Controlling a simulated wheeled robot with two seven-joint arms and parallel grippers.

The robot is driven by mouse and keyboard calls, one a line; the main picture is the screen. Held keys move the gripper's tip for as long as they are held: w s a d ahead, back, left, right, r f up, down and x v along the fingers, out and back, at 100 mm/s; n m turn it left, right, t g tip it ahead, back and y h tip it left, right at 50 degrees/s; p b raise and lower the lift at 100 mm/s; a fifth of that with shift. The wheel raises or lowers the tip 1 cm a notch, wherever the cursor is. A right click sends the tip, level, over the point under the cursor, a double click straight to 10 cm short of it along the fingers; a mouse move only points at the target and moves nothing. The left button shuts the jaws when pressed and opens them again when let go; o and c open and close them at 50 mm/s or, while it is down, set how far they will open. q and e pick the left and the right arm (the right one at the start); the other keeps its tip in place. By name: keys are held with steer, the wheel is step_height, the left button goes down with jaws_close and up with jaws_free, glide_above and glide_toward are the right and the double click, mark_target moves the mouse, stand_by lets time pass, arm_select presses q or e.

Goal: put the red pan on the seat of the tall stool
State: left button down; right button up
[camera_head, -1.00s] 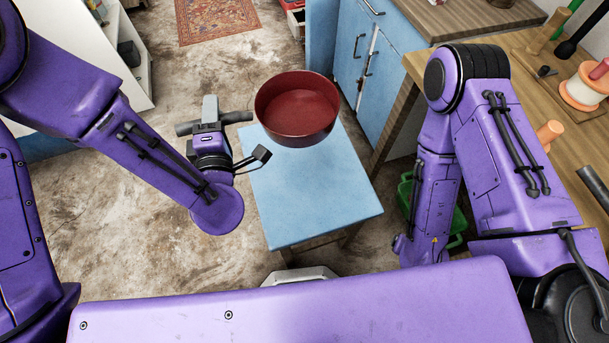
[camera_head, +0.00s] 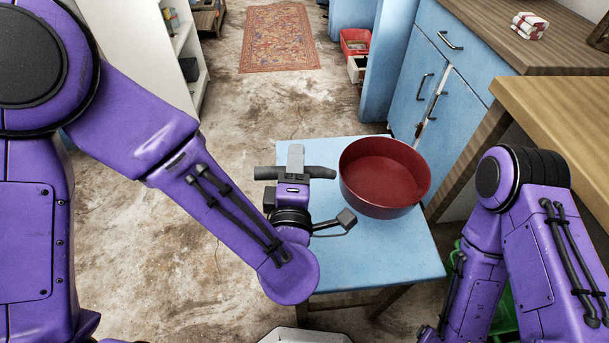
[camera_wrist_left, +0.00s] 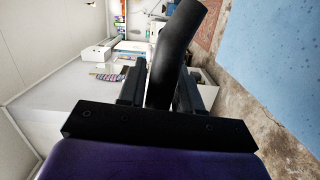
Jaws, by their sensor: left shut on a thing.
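The red pan (camera_head: 385,178) is in the head view, upright, its open top facing up. Its dark handle (camera_head: 320,172) points left. My left gripper (camera_head: 295,166) is shut on that handle; the left wrist view shows the black handle (camera_wrist_left: 172,55) between the fingers (camera_wrist_left: 160,92). The light blue stool seat (camera_head: 375,250) lies beneath the pan in the picture. The pan covers the far right part of the seat and reaches past its right edge in this view. I cannot tell whether its base touches the seat. My right gripper is out of view.
Blue cabinets (camera_head: 440,85) and a wooden worktop (camera_head: 555,100) stand right of the stool. A white shelf unit (camera_head: 140,45) is at the back left. A patterned rug (camera_head: 278,38) lies behind. The floor left of the stool is clear.

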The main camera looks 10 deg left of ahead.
arm_select(q)
steer(key=w+f, duration=0.2)
steer(key=w+a+f+b, duration=0.1)
steer(key=w+f, duration=0.1)
steer(key=w, duration=0.1)
steer(key=w+a+f+b, duration=0.1)
steer(key=w+f, duration=0.1)
steer(key=f, duration=0.1)
steer(key=shift+w+a, duration=0.1)
steer(key=shift+w, duration=0.1)
steer(key=f, duration=0.1)
steer(key=f+b, duration=0.1)
steer(key=f, duration=0.1)
steer(key=shift+w+f, duration=0.25)
steer(key=shift+f, duration=0.05)
steer(key=shift+r, duration=0.1)
steer(key=shift+f+b, duration=0.2)
steer(key=shift+b, duration=0.15)
steer(key=c, duration=0.8)
jaws_free()
steer(key=shift+r, duration=0.1)
